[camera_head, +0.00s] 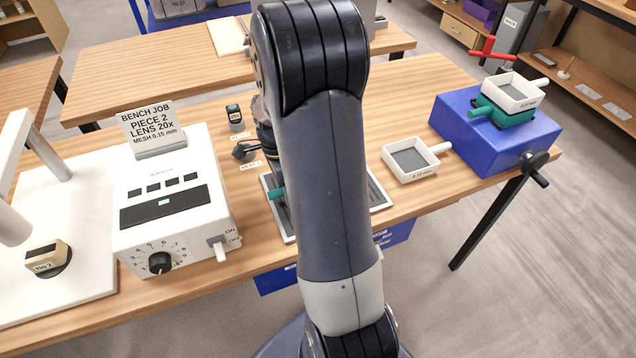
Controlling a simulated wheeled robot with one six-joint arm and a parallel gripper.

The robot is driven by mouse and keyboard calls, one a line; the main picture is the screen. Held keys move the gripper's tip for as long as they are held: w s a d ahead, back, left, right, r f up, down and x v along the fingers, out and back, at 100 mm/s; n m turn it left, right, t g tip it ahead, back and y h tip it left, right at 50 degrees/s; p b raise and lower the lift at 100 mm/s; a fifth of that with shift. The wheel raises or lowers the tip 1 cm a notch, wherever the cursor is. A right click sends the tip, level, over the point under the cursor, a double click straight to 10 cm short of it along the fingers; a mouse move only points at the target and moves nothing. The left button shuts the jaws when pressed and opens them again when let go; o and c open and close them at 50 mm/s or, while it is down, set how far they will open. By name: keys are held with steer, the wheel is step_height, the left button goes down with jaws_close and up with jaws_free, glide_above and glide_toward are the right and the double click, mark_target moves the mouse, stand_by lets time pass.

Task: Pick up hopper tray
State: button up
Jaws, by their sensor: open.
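I cannot tell for sure which thing is the hopper tray. A teal piece (277,193) shows just left of my arm, over a grey metal tray (378,196) on the bench; most of both is hidden behind my arm. Another teal part (484,106) with a handle sits on the blue box (461,133) at the right, under a white square sieve (513,90). A second white-framed sieve (411,161) with a handle lies on the bench left of the blue box. My gripper is hidden behind my arm.
A white control unit (172,200) with a dial and a "BENCH JOB, PIECE 2, LENS 20x, MESH 0.15 mm" sign (151,128) stands at the left. Small black items (235,114) stand beside labels mid-bench. The blue box has a black crank (537,168). Bare wood lies behind the loose sieve.

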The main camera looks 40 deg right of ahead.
steer(key=shift+f, duration=0.25)
steer(key=shift+c, duration=0.5)
jaws_close()
